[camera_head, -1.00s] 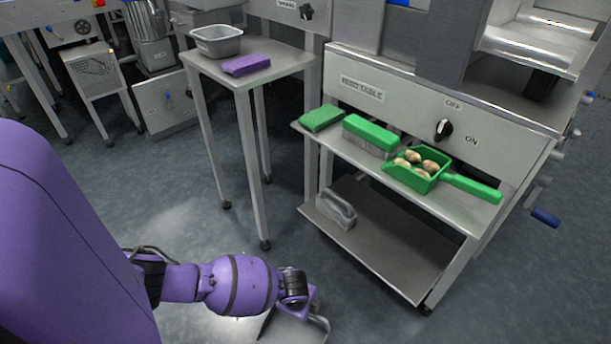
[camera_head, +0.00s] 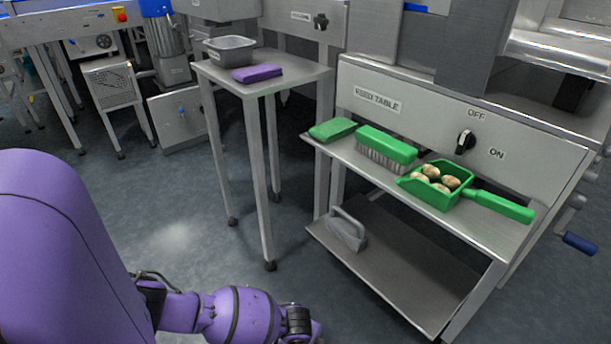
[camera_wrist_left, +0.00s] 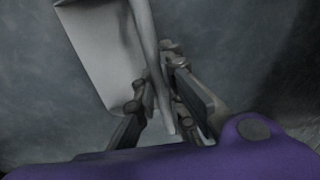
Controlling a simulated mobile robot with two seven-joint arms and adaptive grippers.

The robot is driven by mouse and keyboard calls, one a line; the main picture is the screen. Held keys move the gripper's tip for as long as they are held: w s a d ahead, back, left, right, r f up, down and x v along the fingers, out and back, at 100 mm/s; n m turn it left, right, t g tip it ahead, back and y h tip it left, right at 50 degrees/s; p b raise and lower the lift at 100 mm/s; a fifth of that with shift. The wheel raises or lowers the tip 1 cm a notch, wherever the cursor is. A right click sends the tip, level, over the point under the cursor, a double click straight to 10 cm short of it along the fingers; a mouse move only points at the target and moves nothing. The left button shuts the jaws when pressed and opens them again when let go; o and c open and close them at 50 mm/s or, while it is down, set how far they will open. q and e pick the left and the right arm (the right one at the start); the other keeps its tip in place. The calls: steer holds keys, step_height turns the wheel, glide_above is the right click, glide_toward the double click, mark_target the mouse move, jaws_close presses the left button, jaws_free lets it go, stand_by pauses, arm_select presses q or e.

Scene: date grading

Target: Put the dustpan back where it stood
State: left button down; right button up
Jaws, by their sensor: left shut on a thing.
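The grey dustpan (camera_wrist_left: 100,50), a flat pale pan with a long straight handle, shows in the left wrist view. My left gripper (camera_wrist_left: 160,78) is shut on its handle, with the pan beyond and to the left of the fingers. Dark floor lies behind it. In the head view, my left wrist is at the bottom edge; its fingers and the dustpan are out of frame. My right gripper is in neither view.
A shelf (camera_head: 352,162) holds a green block (camera_head: 332,129), a green brush (camera_head: 386,150) and a green scoop (camera_head: 452,193) with several brown pieces. A grey handled tool (camera_head: 347,232) stands on the lower shelf (camera_head: 410,280), which has free room. A small table (camera_head: 290,79) stands left.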

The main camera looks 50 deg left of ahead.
arm_select(q)
steer(key=shift+f, duration=0.4)
steer(key=shift+f+b, duration=0.15)
steer(key=shift+b, duration=0.2)
steer(key=c, duration=1.7)
jaws_free()
steer(key=shift+c, duration=0.2)
